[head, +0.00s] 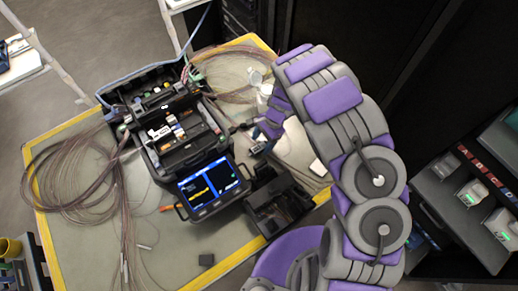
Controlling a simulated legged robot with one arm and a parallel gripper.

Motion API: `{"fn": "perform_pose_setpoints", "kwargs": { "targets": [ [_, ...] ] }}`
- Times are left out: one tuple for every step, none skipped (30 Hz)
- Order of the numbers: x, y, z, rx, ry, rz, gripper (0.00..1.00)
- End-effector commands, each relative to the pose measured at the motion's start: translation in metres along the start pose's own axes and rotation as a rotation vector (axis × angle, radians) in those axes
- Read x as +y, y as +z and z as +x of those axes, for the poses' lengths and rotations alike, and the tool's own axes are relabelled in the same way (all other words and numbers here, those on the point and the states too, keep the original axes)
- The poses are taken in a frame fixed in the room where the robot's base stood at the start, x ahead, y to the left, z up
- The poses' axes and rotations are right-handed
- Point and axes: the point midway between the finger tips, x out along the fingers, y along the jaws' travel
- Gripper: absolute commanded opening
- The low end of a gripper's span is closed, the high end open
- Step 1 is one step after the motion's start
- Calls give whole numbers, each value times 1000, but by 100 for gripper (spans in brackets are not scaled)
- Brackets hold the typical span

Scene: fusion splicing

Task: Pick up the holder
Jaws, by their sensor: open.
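My gripper (262,137) is at the right of the fusion splicer, low over the table, and it is open. Its fingers are small and partly lost among dark parts. A small dark piece with a pale top (257,148) lies just below the fingers and may be the holder; I cannot tell whether they touch. The splicer (180,135) stands open at the table's middle, with small coloured parts on it and a lit blue screen (213,187) in front.
The yellow-edged table (180,240) has coiled fibre cables (75,185) at left and more at the back right. A black open tray (280,205) stands right of the screen. A dark rack (465,205) stands at right.

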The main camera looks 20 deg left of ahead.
Motion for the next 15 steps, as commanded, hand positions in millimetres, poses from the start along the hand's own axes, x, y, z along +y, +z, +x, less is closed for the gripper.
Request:
{"fn": "perform_pose_setpoints", "kwargs": {
  "targets": [
    [1,0,9,-2,3,1,68],
    [1,0,13,-3,3,1,68],
    [1,0,16,-3,3,1,68],
    [1,0,18,-2,3,1,68],
    [1,0,20,-2,3,1,68],
    [1,0,21,-1,3,0,68],
    [1,0,21,-1,2,1,68],
    [1,0,21,-1,2,1,68],
    [0,0,21,-1,2,1,68],
    [0,0,21,-1,2,1,68],
    [0,0,21,-1,2,1,68],
    [0,0,21,-1,2,1,68],
    [0,0,21,-1,2,1,66],
    [0,0,21,-1,3,1,63],
    [0,0,21,-1,3,1,59]
  ]
}}
